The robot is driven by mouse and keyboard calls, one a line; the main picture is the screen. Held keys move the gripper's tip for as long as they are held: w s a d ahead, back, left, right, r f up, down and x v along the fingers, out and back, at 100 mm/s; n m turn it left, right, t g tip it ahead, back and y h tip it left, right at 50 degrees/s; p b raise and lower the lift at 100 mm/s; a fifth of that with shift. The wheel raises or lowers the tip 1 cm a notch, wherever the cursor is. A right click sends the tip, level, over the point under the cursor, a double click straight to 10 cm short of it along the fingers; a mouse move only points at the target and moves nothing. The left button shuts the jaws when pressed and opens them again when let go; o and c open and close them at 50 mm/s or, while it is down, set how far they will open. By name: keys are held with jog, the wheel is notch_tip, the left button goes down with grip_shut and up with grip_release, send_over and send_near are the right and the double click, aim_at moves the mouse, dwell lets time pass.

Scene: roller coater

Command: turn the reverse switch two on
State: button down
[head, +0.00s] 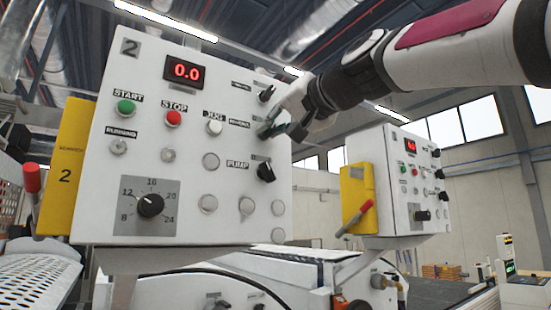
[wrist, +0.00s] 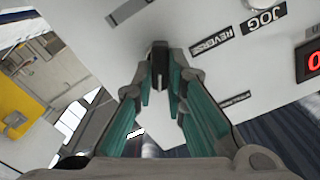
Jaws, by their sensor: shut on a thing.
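The control panel marked 2 (head: 185,80) fills the left-middle of the head view. The reverse switch is a small black knob (wrist: 159,66) beside the REVERSE label (wrist: 211,43) in the wrist view. My gripper (wrist: 160,82) is shut on this knob, with a teal-padded finger on either side of it. In the head view my gripper (head: 275,127) is at the panel's right side, between an upper black knob (head: 266,94) and the black PUMP knob (head: 266,172). There it mostly hides the reverse switch. Which way the switch points is hard to tell.
The same panel has a green START button (head: 125,107), a red STOP button (head: 173,118), a white JOG button (head: 214,128) and a round dial (head: 150,205). Its display (head: 186,72) reads 0.0. A second, similar panel (head: 388,170) stands further back to the right.

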dwell(0.3)
jog(key=c, duration=1.6)
grip_release()
jog(key=shift+d, duration=0.1)
jog(key=v, duration=1.2)
